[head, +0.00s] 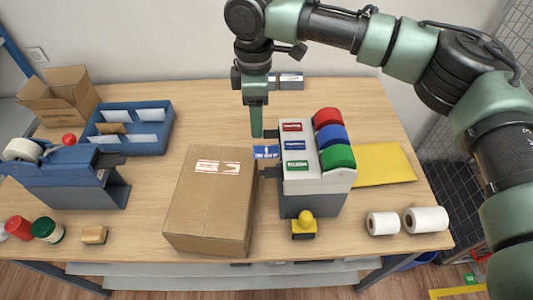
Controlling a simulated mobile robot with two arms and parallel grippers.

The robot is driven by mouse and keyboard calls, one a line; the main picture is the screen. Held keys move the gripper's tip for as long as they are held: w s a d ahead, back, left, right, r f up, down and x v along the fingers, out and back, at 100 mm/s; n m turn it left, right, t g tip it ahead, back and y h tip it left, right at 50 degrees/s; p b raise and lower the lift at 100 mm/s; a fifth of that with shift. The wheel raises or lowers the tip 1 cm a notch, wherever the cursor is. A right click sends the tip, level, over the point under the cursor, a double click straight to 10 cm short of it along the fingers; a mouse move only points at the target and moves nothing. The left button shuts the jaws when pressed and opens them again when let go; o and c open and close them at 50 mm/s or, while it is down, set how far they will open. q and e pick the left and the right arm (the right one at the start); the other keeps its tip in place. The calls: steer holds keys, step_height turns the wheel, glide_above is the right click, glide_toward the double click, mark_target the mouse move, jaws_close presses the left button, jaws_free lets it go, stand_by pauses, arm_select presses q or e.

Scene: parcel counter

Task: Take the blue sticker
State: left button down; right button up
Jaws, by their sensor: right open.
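A blue sticker (265,152) with a white mark sticks out from the left side of the grey label dispenser (303,187). The dispenser carries a red roll (327,117), a blue roll (332,134) and a green roll (338,157). My right gripper (257,133) points down just behind the blue sticker and left of the dispenser. It is open and holds nothing that I can see; one finger largely hides the other. I cannot tell whether the fingertips touch the sticker. My left gripper is out of view.
A taped cardboard box (210,205) stands close to the left of the sticker. A yellow envelope (388,165) lies right of the dispenser. A yellow-knobbed stamp (304,226) and white rolls (427,219) are in front. A blue tray (160,139) and a tape dispenser (65,185) are on the left.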

mark_target(258, 151)
step_height(258, 151, down, 8)
steer(key=b, duration=0.8)
steer(key=shift+r, duration=0.1)
steer(key=shift+f+p, duration=0.65)
steer(key=shift+p, duration=0.1)
steer(key=shift+f, duration=0.65)
steer(key=c, duration=0.6)
